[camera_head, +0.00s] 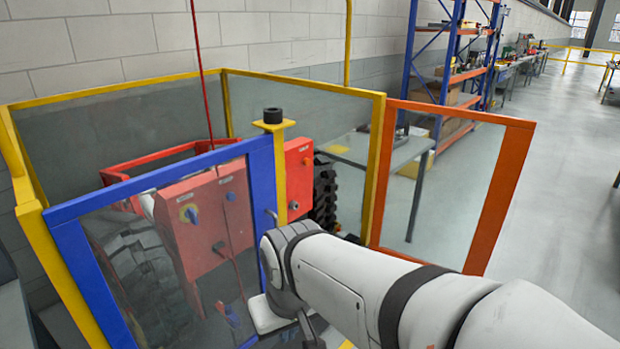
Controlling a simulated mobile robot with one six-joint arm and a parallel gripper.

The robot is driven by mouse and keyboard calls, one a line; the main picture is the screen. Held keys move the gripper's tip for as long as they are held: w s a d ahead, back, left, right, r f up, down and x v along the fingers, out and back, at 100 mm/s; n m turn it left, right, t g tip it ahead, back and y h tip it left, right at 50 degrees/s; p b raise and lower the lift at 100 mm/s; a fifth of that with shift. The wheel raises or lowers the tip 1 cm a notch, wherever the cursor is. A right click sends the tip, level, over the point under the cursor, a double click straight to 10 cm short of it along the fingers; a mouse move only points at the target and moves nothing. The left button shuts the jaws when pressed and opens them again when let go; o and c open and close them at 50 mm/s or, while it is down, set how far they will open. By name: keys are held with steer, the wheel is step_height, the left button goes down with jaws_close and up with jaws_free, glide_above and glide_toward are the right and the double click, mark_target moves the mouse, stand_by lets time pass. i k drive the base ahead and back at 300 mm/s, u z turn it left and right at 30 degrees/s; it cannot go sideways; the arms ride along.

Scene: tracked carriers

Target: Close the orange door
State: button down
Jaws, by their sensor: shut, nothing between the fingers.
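The orange door (490,205) is a clear panel in an orange frame, right of centre. It stands open, swung out to the right from the yellow post (377,165) along its left edge. The opening between this post and the middle yellow post (279,170) is uncovered. My arm comes in from the lower right and passes in front of the orange door's lower left part. Its wrist is near the bottom centre, left of the door. I cannot make out my gripper's fingers; they are hidden or below the picture's edge. I see no contact with the door.
A blue-framed door (160,180) stands left of the middle post. Red control boxes (205,222) and a dark tracked part (324,195) are inside the yellow-framed enclosure. A grey table (400,152) stands behind the orange door. The floor (560,190) at right is clear.

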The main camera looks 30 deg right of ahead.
mark_target(519, 133)
steer(key=u, duration=0.05)
steer(key=k, duration=0.5)
steer(key=z, duration=2.35)
steer(key=i, duration=5.55)
steer(key=u, duration=0.85)
